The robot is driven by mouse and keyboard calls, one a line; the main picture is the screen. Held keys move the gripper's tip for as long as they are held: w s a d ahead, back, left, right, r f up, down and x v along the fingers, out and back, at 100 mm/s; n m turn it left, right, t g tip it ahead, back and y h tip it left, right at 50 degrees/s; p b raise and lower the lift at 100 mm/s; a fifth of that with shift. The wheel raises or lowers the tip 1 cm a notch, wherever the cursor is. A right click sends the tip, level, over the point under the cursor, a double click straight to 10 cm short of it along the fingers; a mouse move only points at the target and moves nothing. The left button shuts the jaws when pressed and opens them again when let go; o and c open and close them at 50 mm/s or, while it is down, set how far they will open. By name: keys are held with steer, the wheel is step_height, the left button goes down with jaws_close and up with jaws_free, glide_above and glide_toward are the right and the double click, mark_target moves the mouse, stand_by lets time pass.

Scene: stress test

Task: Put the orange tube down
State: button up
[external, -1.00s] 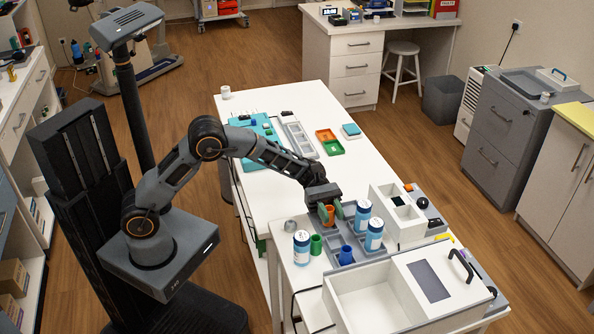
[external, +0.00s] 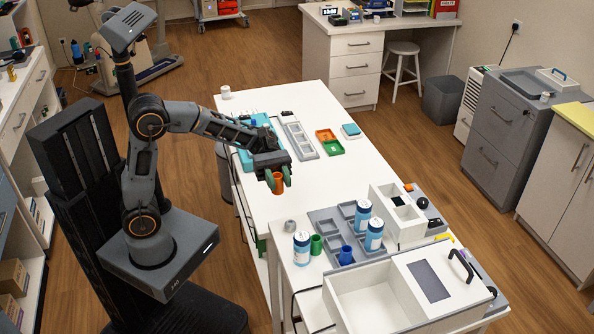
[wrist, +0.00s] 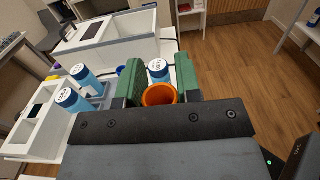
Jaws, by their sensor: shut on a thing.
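The orange tube (external: 278,184) is held upright between the green fingers of my gripper (external: 279,178), above the white table (external: 312,188) or its near-left part. In the wrist view the tube's open orange rim (wrist: 160,94) shows between the two green fingers of my gripper (wrist: 160,88). My gripper is shut on it. Whether the tube's bottom touches the table cannot be told. The lower part of the tube is hidden in the wrist view.
A grey compartment tray (external: 322,222) stands to the right with blue-and-white bottles (external: 374,233), a green tube (external: 316,244) and a blue tube (external: 346,255) around it. The middle of the table is clear.

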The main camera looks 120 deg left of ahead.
steer(key=s+a+f+n+t+y+b, duration=0.2)
steer(key=s+a+f+n+y+b, duration=0.2)
steer(key=s+a+n+y+b, duration=0.35)
steer(key=s+a+f+n+t+y+b, duration=0.2)
steer(key=s+a+f+n+y+b, duration=0.25)
steer(key=s+a+y+b, duration=0.5)
steer(key=w+a+f+y, duration=0.1)
steer(key=w+a+f, duration=0.1)
steer(key=a+f, duration=0.1)
steer(key=w+a+f+n+b, duration=0.1)
steer(key=w+a+f, duration=0.1)
steer(key=a+f, duration=0.1)
steer(key=w+a+f+y+b, duration=0.1)
steer(key=w+a+f, duration=0.1)
steer(key=a, duration=0.1)
steer(key=shift+w+a+f+y, duration=0.1)
steer(key=shift+a+f+y, duration=0.2)
steer(key=shift+a+f, duration=0.1)
steer(key=f, duration=0.1)
steer(key=f+b, duration=0.2)
steer(key=shift+w+a+f+n, duration=0.25)
steer(key=shift+f+n, duration=0.05)
steer(key=shift+f, duration=0.2)
steer(key=shift+f, duration=0.1)
